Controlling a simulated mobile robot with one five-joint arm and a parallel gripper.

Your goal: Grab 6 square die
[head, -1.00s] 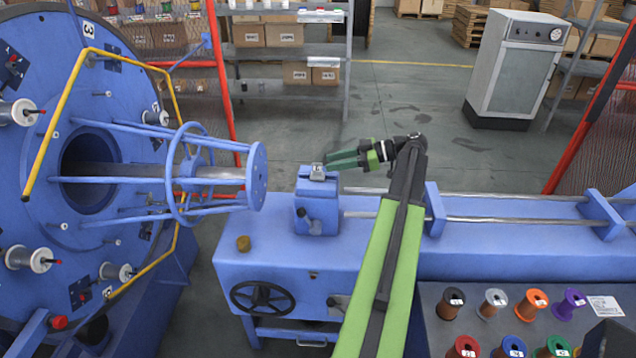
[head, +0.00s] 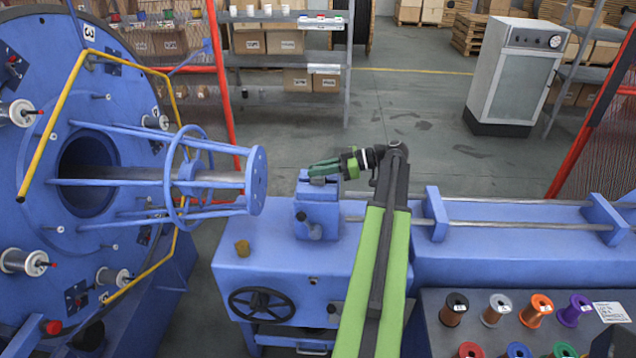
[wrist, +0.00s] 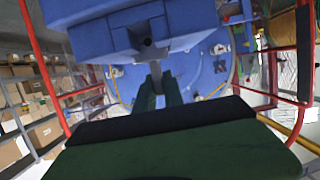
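The square die is a small grey block (head: 318,181) on top of the blue die holder (head: 318,212) on the machine bed. It is mostly covered by my gripper in the head view, and its number cannot be read there. My gripper (head: 311,170) has dark green fingers that reach left over the holder's top, at or just above the die. In the wrist view my gripper (wrist: 159,88) shows a narrow gap between its fingers.
The blue strander wheel (head: 70,250) and its tube cage (head: 256,181) stand left of the holder. A handwheel (head: 262,304) is on the front. Several wire spools (head: 454,308) sit on the tray at lower right. Rods (head: 500,222) run along the bed at right.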

